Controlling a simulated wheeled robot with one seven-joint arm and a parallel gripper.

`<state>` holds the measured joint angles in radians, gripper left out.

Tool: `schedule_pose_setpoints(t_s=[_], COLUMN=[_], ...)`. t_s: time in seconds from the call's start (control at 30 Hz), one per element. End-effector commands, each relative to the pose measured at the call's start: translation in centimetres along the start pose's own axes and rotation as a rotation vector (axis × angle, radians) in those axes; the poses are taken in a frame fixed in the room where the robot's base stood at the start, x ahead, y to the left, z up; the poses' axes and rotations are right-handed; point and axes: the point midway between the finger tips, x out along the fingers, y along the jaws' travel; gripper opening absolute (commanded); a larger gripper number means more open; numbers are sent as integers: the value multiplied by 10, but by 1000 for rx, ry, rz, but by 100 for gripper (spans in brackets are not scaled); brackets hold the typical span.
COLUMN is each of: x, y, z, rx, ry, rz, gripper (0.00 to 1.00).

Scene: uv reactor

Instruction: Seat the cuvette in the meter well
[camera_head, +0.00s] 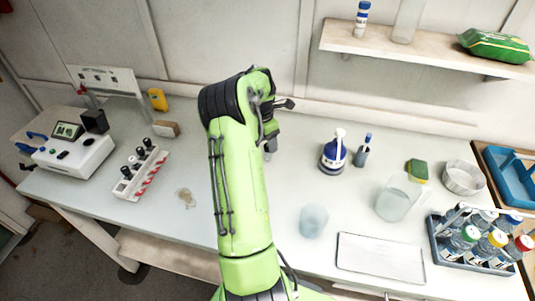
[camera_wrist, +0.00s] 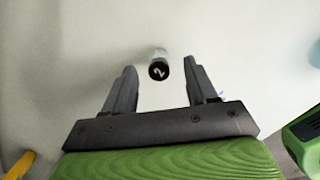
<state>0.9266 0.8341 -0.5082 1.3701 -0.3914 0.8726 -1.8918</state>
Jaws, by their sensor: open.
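A cuvette with a black cap marked 2 (camera_wrist: 159,70) shows in the wrist view, seen from above its cap. My gripper (camera_wrist: 161,76) is open, with one finger on each side of the cuvette and visible gaps between. In the head view my arm hides most of the gripper, and I cannot make out the cuvette clearly there. The white meter (camera_head: 88,157), with a small green-lit screen, stands at the far left of the bench. Its well cannot be made out clearly at this size.
A white rack (camera_head: 146,177) with black-capped vials stands right of the meter. A dark block (camera_head: 95,121) is at the meter's back. A frosted cup (camera_head: 314,220), white tray (camera_head: 381,257), beaker (camera_head: 397,198) and bottle carrier (camera_head: 440,243) occupy the right side. A shelf (camera_head: 425,57) juts above.

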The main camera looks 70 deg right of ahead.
Motion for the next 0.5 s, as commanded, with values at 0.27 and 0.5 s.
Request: schedule_pose_setpoints(t_s=[0.27,0.5], x=[47,54], y=[2,2], z=[-4,-4], rx=[1,1], ry=[1,0], rz=[-2,1], gripper=[57,57])
